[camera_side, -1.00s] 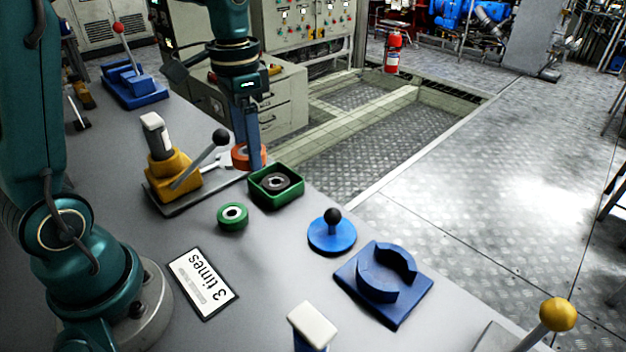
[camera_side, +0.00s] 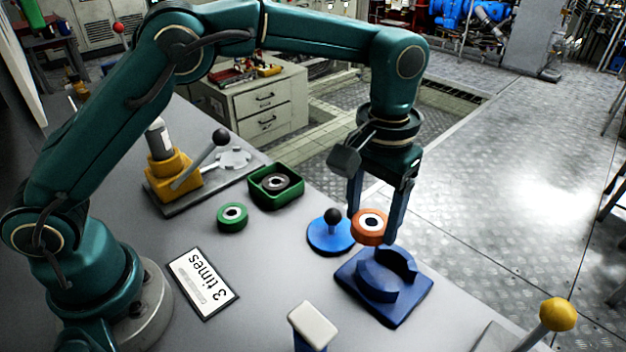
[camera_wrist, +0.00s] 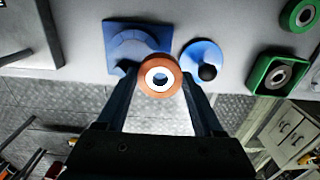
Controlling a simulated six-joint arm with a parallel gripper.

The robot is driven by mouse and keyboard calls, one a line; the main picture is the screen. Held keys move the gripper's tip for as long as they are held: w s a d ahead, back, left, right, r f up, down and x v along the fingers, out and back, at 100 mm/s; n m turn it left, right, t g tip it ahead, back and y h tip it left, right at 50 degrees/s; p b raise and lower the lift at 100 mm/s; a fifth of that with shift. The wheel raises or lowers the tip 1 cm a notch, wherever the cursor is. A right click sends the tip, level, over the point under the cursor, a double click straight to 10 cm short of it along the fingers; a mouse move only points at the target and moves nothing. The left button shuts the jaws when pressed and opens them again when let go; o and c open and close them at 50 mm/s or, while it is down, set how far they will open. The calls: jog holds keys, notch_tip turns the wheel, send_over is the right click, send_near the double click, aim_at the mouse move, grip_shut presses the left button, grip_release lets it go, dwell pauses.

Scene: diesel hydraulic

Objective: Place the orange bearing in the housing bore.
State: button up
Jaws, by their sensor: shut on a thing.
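The orange bearing (camera_side: 369,227), a ring with a pale inner face and dark hole, is between the fingers of my gripper (camera_side: 378,228), which is shut on it. It is held up in the air, just behind and above the blue housing (camera_side: 356,296) with two curved walls around its bore. In the wrist view the bearing (camera_wrist: 160,78) overlaps the near edge of the housing (camera_wrist: 131,36). The fingers of my gripper (camera_wrist: 162,84) stand on both sides of it. The bottom of the bore is hidden in both views.
A blue disc with a black knob (camera_side: 330,238) stands close left of the housing. Further left are a green ring (camera_side: 232,217), a green square tray (camera_side: 257,197) with a dark bearing, and a yellow lever press (camera_side: 172,172). A white-topped post (camera_side: 313,325) stands in front.

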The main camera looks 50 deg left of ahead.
send_over(384, 277)
notch_tip(384, 277, down, 3)
jog(key=shift+r, duration=0.15)
jog(key=shift+f, duration=1.9)
jog(key=shift+f, duration=0.1)
jog(key=o, duration=1.4)
